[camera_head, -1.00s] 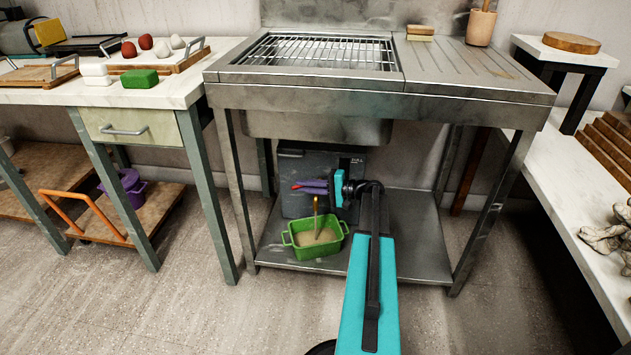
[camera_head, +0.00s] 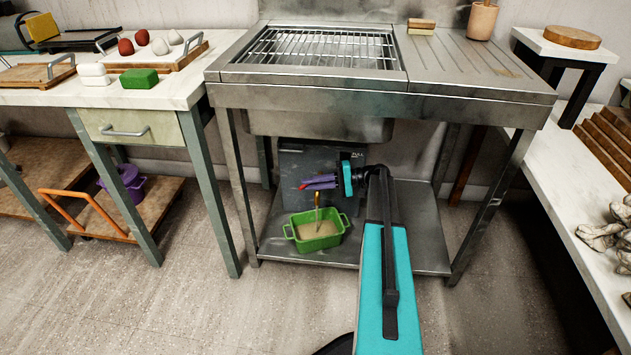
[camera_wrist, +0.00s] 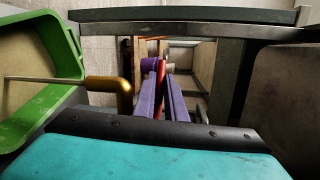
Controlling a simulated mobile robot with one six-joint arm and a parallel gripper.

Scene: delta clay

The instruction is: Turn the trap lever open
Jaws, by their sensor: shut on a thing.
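My gripper (camera_head: 304,185) has purple fingers and is under the sink, in front of a dark grey box (camera_head: 292,160) with partly readable lettering. Its fingers are shut on the red lever (camera_wrist: 161,76), which shows between them in the wrist view. In the head view only a small red end shows at the fingertips; the rest is hidden. A brass-coloured piece (camera_wrist: 112,84) is beside the fingers. A thin line runs from it into the green tub (camera_head: 318,244); I cannot tell whether it is a rod or a stream. The tub holds beige material and stands below the gripper.
The steel sink stand (camera_head: 380,92) has a basin above my gripper, legs on both sides and a lower shelf (camera_head: 415,235). A worktable (camera_head: 45,95) is at left and a white bench (camera_head: 575,215) at right. The shelf's right part is clear.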

